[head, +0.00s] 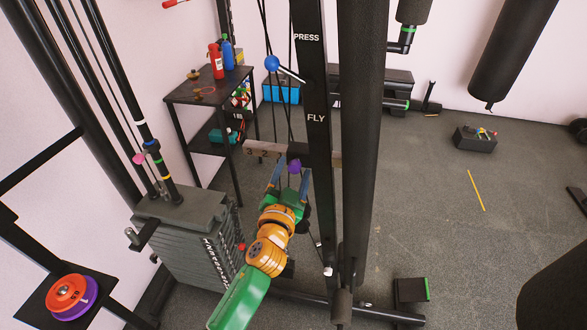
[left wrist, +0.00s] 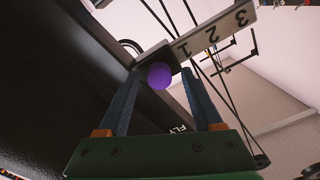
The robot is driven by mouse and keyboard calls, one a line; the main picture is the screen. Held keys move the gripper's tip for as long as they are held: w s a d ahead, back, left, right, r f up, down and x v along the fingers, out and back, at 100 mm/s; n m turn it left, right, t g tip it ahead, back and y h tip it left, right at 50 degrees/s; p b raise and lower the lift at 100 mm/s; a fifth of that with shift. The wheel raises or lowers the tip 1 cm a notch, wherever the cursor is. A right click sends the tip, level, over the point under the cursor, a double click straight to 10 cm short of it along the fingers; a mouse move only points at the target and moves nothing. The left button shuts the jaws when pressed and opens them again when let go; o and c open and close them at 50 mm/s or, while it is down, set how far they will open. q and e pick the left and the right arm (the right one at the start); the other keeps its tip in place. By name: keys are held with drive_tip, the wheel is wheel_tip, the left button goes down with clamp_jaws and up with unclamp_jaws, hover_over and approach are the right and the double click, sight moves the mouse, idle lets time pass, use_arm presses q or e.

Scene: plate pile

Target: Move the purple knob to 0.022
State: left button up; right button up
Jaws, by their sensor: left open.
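The purple knob (head: 294,166) is a small round ball at the dark upright of the gym machine, beside a pale numbered bar (head: 262,151). In the left wrist view the purple knob (left wrist: 159,77) shows whole, close to the end of the numbered bar (left wrist: 222,33) marked 1; 2 and 3 lie farther along. My left gripper (head: 291,172) is open, with its blue fingers reaching up around the knob. In the left wrist view one finger of my left gripper (left wrist: 161,82) stands on each side of the knob, with gaps visible. I cannot tell how deep the knob sits between them. My right gripper is not in view.
The dark upright (head: 316,120) marked PRESS and FLY stands right beside my left gripper, with cables running near it. A blue ball on a lever (head: 272,63) sits higher up. The weight stack (head: 195,262) is to the left. A black shelf (head: 208,86) stands behind.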

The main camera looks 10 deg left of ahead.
use_arm(q)
drive_tip(key=shift+w+f, duration=0.1)
drive_tip(key=shift+w, duration=0.25)
drive_tip(key=shift+s, duration=0.15)
drive_tip(key=c, duration=0.4)
clamp_jaws()
idle(0.6)
